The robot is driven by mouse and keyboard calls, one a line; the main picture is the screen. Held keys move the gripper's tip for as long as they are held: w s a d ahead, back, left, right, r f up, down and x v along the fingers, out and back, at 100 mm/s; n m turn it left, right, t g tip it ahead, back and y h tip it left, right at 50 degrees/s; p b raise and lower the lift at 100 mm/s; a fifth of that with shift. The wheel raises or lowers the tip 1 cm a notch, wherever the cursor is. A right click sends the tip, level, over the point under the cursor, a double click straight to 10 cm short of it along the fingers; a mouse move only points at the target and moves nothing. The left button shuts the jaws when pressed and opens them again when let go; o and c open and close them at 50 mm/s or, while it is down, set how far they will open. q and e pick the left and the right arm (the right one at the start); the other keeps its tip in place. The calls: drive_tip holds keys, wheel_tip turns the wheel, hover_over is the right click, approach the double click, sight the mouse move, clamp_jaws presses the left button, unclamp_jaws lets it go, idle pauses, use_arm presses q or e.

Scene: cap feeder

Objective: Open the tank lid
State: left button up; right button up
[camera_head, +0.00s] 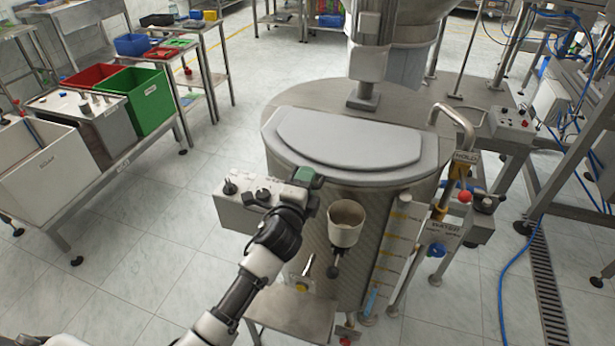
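The tank (385,192) is a large round metal vessel in the middle of the head view. Its grey, D-shaped lid (350,138) lies flat and shut on the front part of the top. My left gripper (306,182) is at the end of the arm from the bottom left, close to the lid's front left edge. Its fingers are too small and too hidden to tell whether they are open or shut, or whether they touch the lid. My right gripper is not in view.
A control box (240,207) sits on the tank's front left, beside my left wrist. A white cup-like funnel (345,222) hangs at the front. A bent metal pipe (458,125) stands at the right. A mixer column (370,55) rises behind the lid. Bins (150,100) stand far left.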

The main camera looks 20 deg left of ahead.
use_arm(q)
drive_tip(key=shift+w, duration=0.55)
clamp_jaws()
drive_tip(key=shift+r, duration=0.1)
